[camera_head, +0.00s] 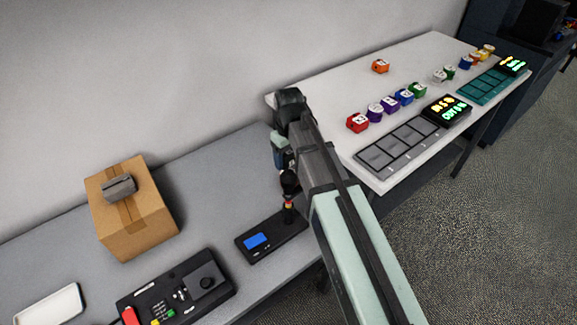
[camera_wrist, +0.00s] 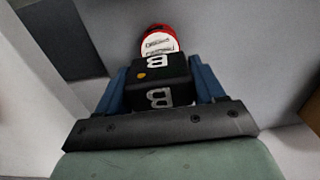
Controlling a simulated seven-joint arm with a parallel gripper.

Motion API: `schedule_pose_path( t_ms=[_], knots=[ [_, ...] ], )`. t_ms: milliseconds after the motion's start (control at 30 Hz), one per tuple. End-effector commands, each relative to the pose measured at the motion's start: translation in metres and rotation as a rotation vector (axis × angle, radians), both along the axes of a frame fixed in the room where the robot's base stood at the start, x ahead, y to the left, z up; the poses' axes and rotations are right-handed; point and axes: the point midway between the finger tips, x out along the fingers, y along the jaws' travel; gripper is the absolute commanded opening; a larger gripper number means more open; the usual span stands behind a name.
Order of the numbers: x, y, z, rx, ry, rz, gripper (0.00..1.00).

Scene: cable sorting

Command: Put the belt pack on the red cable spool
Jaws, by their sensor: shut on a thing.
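My gripper (camera_head: 281,158) is over the right part of the grey bench, above a black device with a blue screen. In the wrist view its blue fingers (camera_wrist: 160,82) are shut on a black block with white B marks and an orange dot, which I take for the belt pack (camera_wrist: 150,65). It shows as a small dark shape in the head view (camera_head: 289,179). A red, white-labelled piece (camera_wrist: 160,40) shows just past the block; I cannot tell whether they touch. A red patch (camera_head: 289,198) shows below the block in the head view. Another red piece (camera_head: 357,123) is on the white table.
The blue-screened device (camera_head: 258,240) is under my gripper. A cardboard box (camera_head: 145,225) with a grey item on top, a black control unit (camera_head: 165,290) and a white tray (camera_head: 50,307) are to the left. The white table (camera_head: 330,88) holds several coloured pieces and two compartment panels.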

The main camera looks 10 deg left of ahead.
Motion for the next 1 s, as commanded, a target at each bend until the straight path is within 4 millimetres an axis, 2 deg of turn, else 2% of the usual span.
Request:
schedule_pose_path(
  t_ms=[167, 467, 900, 933, 1000],
  knots=[
    [0.000, 0.000, -0.009, 0.001, -0.001, -0.001, 0.33],
    [0.000, 0.000, -0.040, -0.001, 0.001, -0.001, 0.33],
    [0.000, 0.000, -0.045, 0.001, -0.001, -0.001, 0.33],
    [0.000, 0.000, -0.045, 0.001, -0.001, -0.001, 0.70],
    [0.000, 0.000, -0.045, 0.001, -0.001, -0.001, 0.77]
  ],
)
